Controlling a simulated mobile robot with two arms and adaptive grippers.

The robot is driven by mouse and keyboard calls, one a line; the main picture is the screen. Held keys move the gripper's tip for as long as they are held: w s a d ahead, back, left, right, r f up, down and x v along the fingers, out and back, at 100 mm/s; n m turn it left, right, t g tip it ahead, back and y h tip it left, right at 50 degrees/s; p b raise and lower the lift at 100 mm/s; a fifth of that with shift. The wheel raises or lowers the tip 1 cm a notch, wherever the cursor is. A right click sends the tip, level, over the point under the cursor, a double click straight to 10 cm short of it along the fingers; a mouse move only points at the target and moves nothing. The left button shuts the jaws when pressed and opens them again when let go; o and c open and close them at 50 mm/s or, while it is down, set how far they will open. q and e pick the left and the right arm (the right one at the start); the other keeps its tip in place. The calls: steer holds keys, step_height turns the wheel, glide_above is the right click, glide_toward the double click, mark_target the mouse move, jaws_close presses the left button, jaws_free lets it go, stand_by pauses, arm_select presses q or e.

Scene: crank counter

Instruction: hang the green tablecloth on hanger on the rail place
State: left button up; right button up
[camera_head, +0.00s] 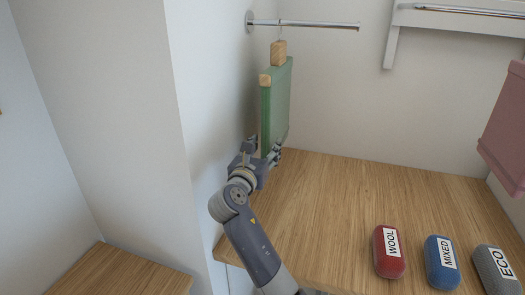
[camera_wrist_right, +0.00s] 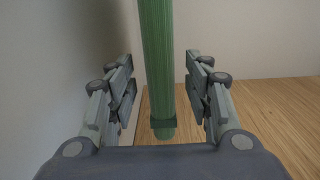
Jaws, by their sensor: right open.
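The green tablecloth (camera_head: 278,105) hangs folded over its wooden hanger (camera_head: 278,54), above the wooden counter. The hanger's thin hook reaches up to the chrome rail (camera_head: 310,25) on the wall; whether it bears on the rail is too small to tell. My right gripper (camera_head: 266,152) is at the lower near edge of the cloth. In the right wrist view my right gripper (camera_wrist_right: 165,95) is open, with its fingers on either side of the cloth's green edge (camera_wrist_right: 160,60) and visible gaps on both sides. My left gripper is not in view.
Red WOOL (camera_head: 387,252), blue MIXED (camera_head: 441,262) and grey ECO (camera_head: 496,268) blocks lie at the counter's front right. A pink cloth (camera_head: 505,130) hangs at right, near a white wall shelf with another rail (camera_head: 465,12). A white wall stands close left of my right gripper. The middle counter is clear.

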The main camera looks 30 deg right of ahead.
mark_target(273, 128)
steer(key=x, duration=0.5)
steer(key=shift+d, duration=0.1)
steer(key=shift+p+x, duration=0.3)
steer(key=shift+x, duration=1.15)
jaws_close()
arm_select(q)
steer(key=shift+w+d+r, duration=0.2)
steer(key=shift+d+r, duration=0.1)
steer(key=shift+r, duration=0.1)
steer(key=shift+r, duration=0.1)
arm_select(e)
steer(key=shift+r+p, duration=1.1)
steer(key=shift+p, duration=0.35)
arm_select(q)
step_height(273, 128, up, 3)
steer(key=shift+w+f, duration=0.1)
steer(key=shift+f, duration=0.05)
